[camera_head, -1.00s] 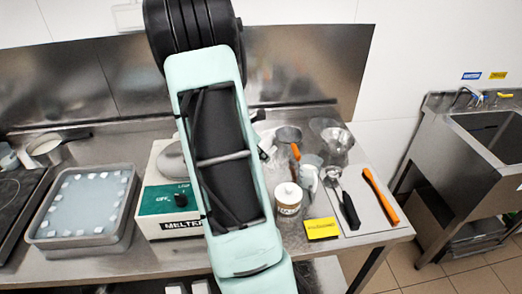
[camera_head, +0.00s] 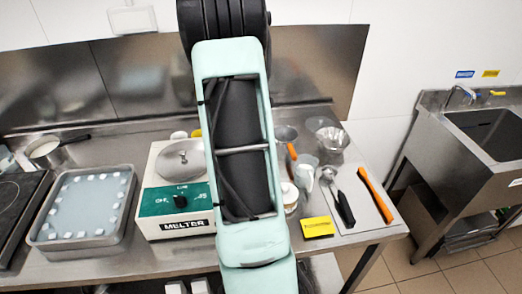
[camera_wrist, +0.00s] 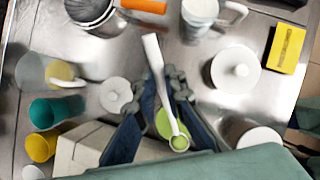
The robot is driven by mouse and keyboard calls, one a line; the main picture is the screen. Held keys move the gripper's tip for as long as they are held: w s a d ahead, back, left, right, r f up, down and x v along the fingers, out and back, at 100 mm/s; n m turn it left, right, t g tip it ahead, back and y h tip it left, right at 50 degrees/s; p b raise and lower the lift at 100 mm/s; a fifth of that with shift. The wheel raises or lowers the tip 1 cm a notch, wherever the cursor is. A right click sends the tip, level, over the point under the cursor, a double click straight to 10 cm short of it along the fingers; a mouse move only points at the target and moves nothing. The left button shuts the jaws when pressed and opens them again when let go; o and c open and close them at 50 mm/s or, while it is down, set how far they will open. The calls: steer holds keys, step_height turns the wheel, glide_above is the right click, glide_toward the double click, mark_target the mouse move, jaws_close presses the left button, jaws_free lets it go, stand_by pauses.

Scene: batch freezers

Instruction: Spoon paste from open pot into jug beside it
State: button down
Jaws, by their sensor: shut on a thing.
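In the wrist view, my gripper (camera_wrist: 165,98) is shut on a white spoon (camera_wrist: 154,56). The spoon's bowl lies towards the bottom of the picture, with green in it. A patch of green paste (camera_wrist: 163,124) shows behind the spoon between the fingers, seemingly in the open pot, whose rim is mostly hidden. A round white lid (camera_wrist: 115,95) lies left of the fingers. A pale jug (camera_wrist: 200,14) with a handle stands at the top; a translucent jug (camera_wrist: 36,70) with a handle stands at the left. In the head view my arm hides the gripper and spoon.
A lidded white pot (camera_wrist: 236,69) and a yellow sign (camera_wrist: 286,47) stand right. Green (camera_wrist: 56,110) and yellow (camera_wrist: 42,146) cups stand left. The melter (camera_head: 176,198) is beside my arm. A black-handled tool (camera_head: 344,207) and an orange-handled one (camera_head: 376,195) lie at the right.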

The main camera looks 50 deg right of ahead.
steer(key=shift+s+d+r+t+y, duration=0.1)
steer(key=shift+d+t+y, duration=0.05)
steer(key=shift+d+y, duration=0.55)
steer(key=shift+s+d+r+t+y, duration=0.15)
steer(key=shift+d+y, duration=0.25)
steer(key=shift+y, duration=0.5)
